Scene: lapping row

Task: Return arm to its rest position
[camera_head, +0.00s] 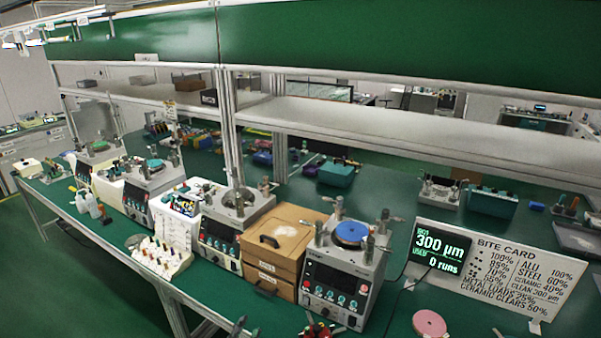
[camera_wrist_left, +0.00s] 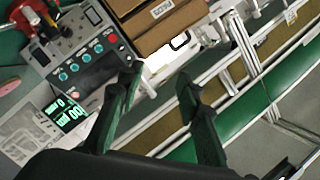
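My left gripper (camera_head: 246,329) shows only as dark fingertips at the bottom edge of the head view, in front of the table's front edge. In the left wrist view my left gripper (camera_wrist_left: 158,88) has its two dark fingers spread apart with nothing between them. The rest of the left arm is out of the head view. My right gripper is in neither view.
A lapping machine (camera_head: 340,278) with a blue disc stands beside a wooden drawer box (camera_head: 272,248) on the green bench. A red knobbed object (camera_head: 318,331), a pink disc (camera_head: 430,324) and a display (camera_head: 437,247) sit nearby. More machines stand left.

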